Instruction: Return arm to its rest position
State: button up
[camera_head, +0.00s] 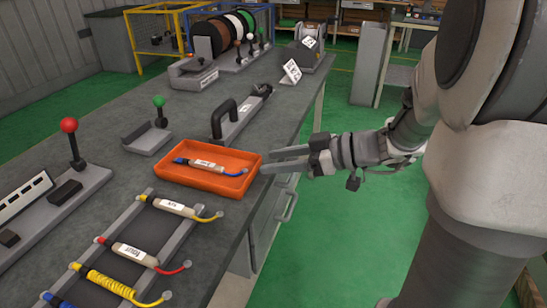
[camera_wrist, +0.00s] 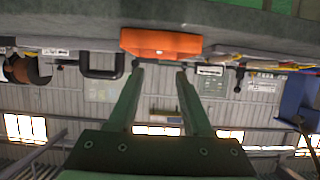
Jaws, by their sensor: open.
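My gripper (camera_head: 284,159) is open and empty, with its two fingers apart, in the head view. It points left at the right edge of the workbench, beside the orange tray. In the wrist view my gripper (camera_wrist: 159,70) shows both fingers spread with nothing between them. The orange tray (camera_head: 216,181) sits on the bench and holds a heating element (camera_head: 208,164) with a blue end and a blue wire. The tray also shows in the wrist view (camera_wrist: 160,43), just beyond the fingertips. Whether a fingertip touches the tray's rim I cannot tell.
A rack (camera_head: 185,232) with several wired elements lies in front of the tray. A black-handled fixture (camera_head: 235,118), a green-knobbed lever (camera_head: 160,112) and a red-knobbed lever (camera_head: 73,140) stand on the bench. Green floor (camera_head: 340,235) is free right of the bench.

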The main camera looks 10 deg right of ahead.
jog(key=s+a+m+g+h, duration=0.4)
jog(key=s+m+g+h, duration=0.15)
jog(key=s, duration=0.85)
jog(key=s+d+r+m+t+h, duration=0.2)
jog(key=s+d+m+t+h, duration=0.15)
jog(key=m+h, duration=0.2)
notch_tip(320, 180, up, 22)
jog(key=d+p, duration=0.1)
jog(key=p, duration=2.1)
jog(key=shift+w, duration=0.1)
